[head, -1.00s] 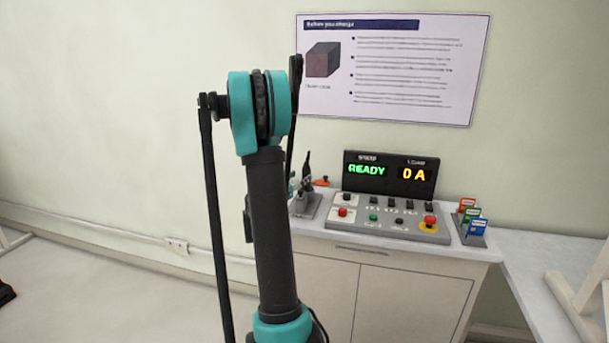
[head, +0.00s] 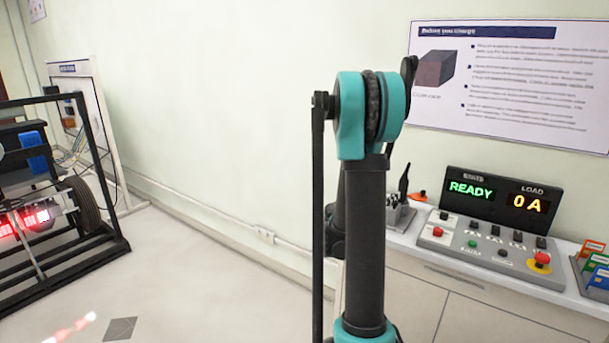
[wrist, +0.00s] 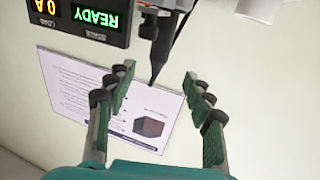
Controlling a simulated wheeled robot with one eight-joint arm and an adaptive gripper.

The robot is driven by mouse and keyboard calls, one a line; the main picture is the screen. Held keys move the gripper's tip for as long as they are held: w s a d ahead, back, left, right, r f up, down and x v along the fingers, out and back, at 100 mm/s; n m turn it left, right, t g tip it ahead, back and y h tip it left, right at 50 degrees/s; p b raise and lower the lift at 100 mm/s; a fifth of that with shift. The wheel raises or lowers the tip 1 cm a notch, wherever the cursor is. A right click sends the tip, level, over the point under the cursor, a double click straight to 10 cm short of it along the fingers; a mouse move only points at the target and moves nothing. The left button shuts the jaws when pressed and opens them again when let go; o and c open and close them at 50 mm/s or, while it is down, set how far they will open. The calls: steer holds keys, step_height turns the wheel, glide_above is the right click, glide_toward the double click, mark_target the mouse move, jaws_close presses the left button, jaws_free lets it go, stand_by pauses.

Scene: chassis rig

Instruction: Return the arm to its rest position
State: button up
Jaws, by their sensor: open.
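My arm (head: 365,250) stands upright in the head view, with a teal joint (head: 368,115) at its top. My gripper shows in the wrist view (wrist: 158,82), where its two fingers are wide apart. Nothing is gripped between them. A black pointed tool (wrist: 160,50) shows in the gap between the fingers in the wrist picture; its depth from them is hard to judge. In the head view, the black pointed tool (head: 404,182) stands in a grey holder on the cabinet. I cannot make out my gripper in the head view.
A control panel (head: 490,245) reading READY and 0 A sits on the cabinet at right, beside coloured cards (head: 596,270). A poster (head: 515,85) hangs above. A black-framed chassis rig (head: 60,200) stands at left. The floor (head: 200,270) between is clear.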

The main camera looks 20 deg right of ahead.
steer(key=s+a+f+n+g+y, duration=0.1)
steer(key=s+a+f+n+y, duration=0.3)
steer(key=s+a, duration=0.3)
steer(key=s+a+f+n+g+y, duration=0.1)
steer(key=s+a+f+n+y, duration=0.3)
steer(key=a, duration=1)
steer(key=s+a+f+n+g+y, duration=0.1)
steer(key=s+a+f+n+y, duration=0.4)
steer(key=s+a+f+y, duration=0.3)
steer(key=s+a, duration=0.3)
steer(key=s, duration=0.1)
steer(key=shift+a, duration=0.25)
steer(key=shift+d+f, duration=0.1)
